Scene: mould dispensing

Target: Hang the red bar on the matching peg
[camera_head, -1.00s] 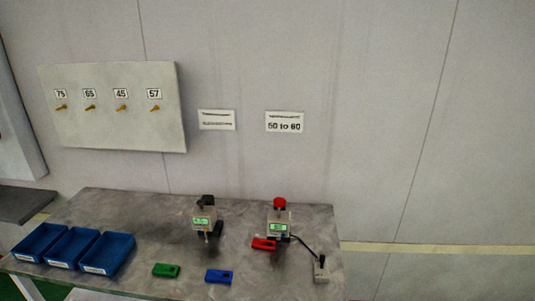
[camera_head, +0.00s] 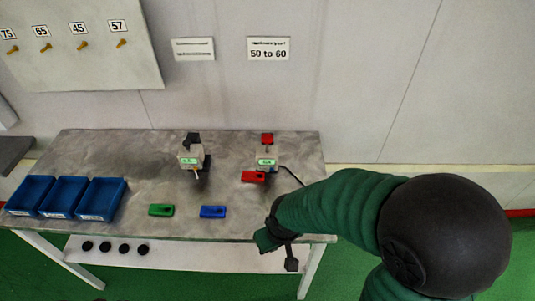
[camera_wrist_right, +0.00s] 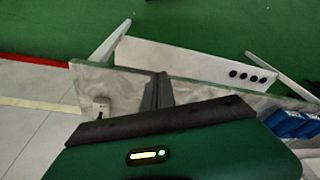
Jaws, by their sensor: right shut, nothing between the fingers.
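The red bar (camera_head: 254,177) lies on the table at the foot of the right-hand device (camera_head: 266,160), which has a red top and a lit green display. Brass pegs stick out of a pale wall board, labelled 75, 65, 45 and 57; the 57 peg (camera_head: 121,43) is rightmost. My right gripper (camera_head: 291,264) is by the table's front right edge, apart from the red bar. In the right wrist view its dark fingers (camera_wrist_right: 157,92) are together with nothing between them. My left gripper is not in view.
A green bar (camera_head: 161,210) and a blue bar (camera_head: 213,211) lie near the front edge. Blue bins (camera_head: 102,199) stand at left. A second device (camera_head: 190,157) stands left of the first. A wall sign (camera_head: 268,49) reads 50 to 60. A small box (camera_wrist_right: 100,107) sits on the table.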

